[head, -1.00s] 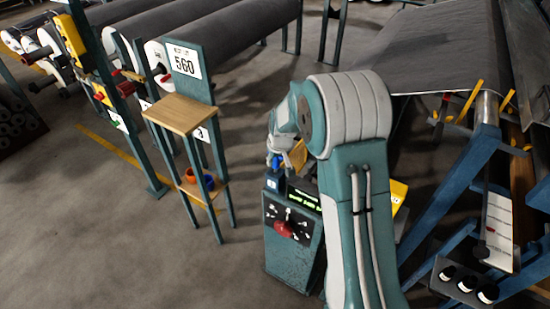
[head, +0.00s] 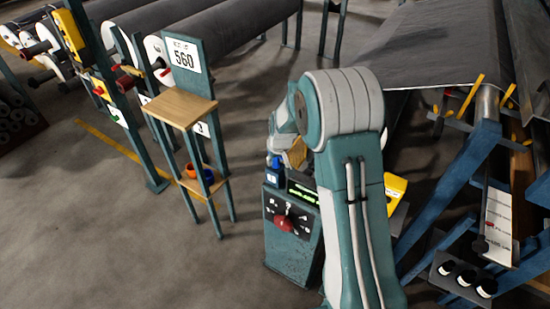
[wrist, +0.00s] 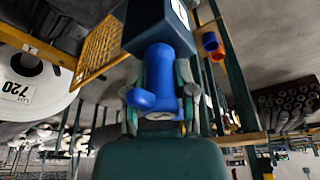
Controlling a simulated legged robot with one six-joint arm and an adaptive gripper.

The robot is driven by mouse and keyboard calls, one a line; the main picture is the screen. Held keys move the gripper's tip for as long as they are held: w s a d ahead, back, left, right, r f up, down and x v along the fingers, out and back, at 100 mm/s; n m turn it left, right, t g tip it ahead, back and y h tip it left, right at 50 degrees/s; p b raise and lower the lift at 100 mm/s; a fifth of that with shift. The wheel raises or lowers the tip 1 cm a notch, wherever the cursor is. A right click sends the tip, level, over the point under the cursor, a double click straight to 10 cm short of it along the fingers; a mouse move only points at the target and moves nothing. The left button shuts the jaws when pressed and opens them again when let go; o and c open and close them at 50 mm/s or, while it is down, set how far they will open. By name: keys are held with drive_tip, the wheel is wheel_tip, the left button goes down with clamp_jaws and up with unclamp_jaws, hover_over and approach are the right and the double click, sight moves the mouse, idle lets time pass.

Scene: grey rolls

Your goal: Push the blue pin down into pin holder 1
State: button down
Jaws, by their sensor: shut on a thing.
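The blue pin (wrist: 160,75) has a round body and a side handle. In the wrist view it sits between the two fingers of my gripper (wrist: 161,97), which is shut on it. Its far end meets a dark blue block, the likely pin holder (wrist: 158,28); how deep it sits is hidden. In the head view the blue pin (head: 275,161) shows small above the blue holder block (head: 272,176), on top of a teal control cabinet (head: 290,250). The label on the block is too small to read surely.
The cabinet has a dial with a red knob (head: 285,224) and a green display (head: 302,192). A stand with a wooden shelf (head: 180,107) and orange and blue cups is to the left. Large grey rolls and a blue frame (head: 450,200) stand behind and right.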

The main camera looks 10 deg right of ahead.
drive_tip(key=shift+f, duration=0.2)
drive_tip(key=shift+c, duration=1.8)
unclamp_jaws()
drive_tip(key=shift+r, duration=0.1)
drive_tip(key=v, duration=1.1)
drive_tip(key=shift+r, duration=0.35)
drive_tip(key=shift+s, duration=0.1)
